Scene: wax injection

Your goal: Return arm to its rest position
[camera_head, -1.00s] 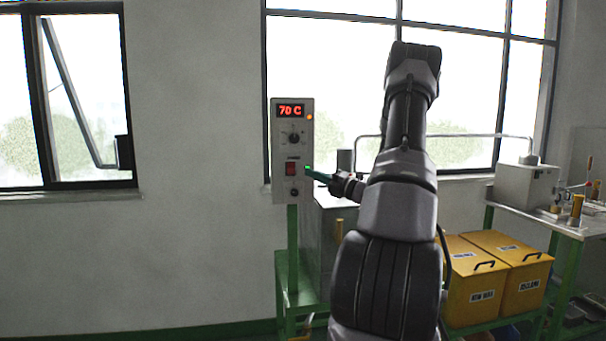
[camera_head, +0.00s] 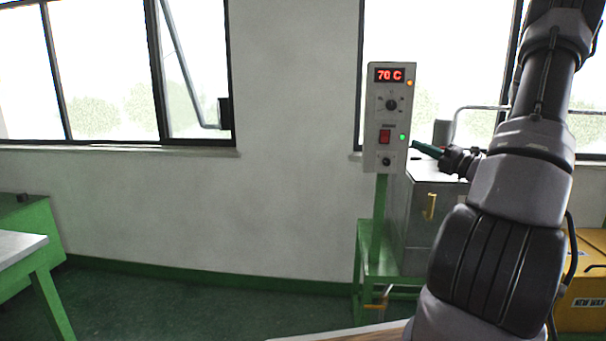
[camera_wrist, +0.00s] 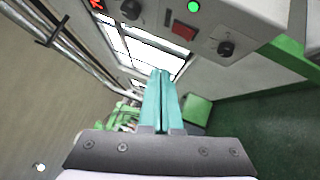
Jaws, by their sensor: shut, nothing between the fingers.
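My gripper (camera_head: 428,150) has green fingers, which are pressed together with nothing between them. In the head view it points left, just right of the control box (camera_head: 391,118). I cannot tell from that view how far it is from the box. The box's display (camera_head: 390,75) reads 70 C. My arm rises high on the right of the head view, folded at the elbow.
A grey metal tank (camera_head: 432,215) stands behind the arm on a green stand (camera_head: 372,260). A yellow box (camera_head: 585,300) is at the right edge. A pale-topped green table (camera_head: 20,247) is at the left. The floor between (camera_head: 210,310) is clear.

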